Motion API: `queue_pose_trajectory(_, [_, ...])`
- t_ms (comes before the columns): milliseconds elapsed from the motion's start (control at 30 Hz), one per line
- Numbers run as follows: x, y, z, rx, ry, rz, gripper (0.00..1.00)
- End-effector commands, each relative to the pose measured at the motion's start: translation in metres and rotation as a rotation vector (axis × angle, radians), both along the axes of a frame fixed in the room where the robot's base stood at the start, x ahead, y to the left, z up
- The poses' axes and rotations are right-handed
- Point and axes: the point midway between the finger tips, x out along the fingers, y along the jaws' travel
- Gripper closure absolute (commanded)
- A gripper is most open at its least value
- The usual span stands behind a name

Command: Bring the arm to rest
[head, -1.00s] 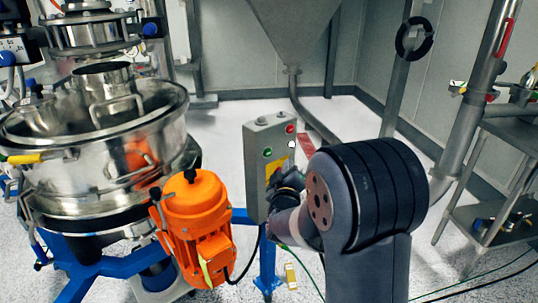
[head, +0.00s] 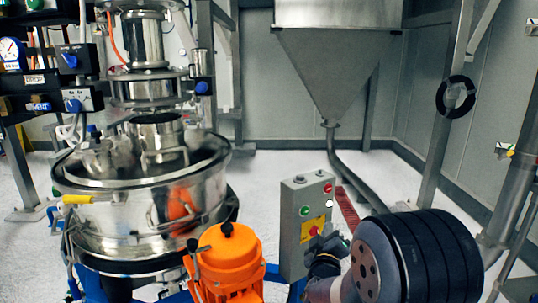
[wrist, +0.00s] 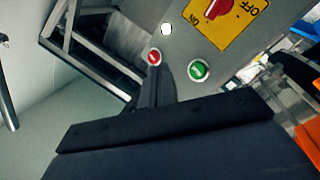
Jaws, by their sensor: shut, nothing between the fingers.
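The grey control box (head: 308,222) stands upright at the middle right of the head view. It carries a red button (head: 327,188), a green button (head: 304,211) and a small white light (head: 329,203). A yellow plate (head: 314,229) with a red rotary switch is lower down. My gripper (head: 338,243) is in front of the box's lower right part, partly hidden by my arm.
The steel sifter (head: 140,195) stands at left with its orange motor (head: 228,262) close to the box. A steel hopper (head: 326,75) hangs behind, with a pipe running down to the floor. A post (head: 440,150) stands at right. Pale floor behind the box is open.

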Motion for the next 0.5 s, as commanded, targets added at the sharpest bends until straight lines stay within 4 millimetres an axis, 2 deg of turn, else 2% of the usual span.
queue_pose_trajectory(200, [-0.018,-0.012,-0.001,0.000,0.000,-0.001,1.00])
queue_pose_trajectory(500, [-0.022,-0.014,-0.001,0.001,0.001,0.001,1.00])
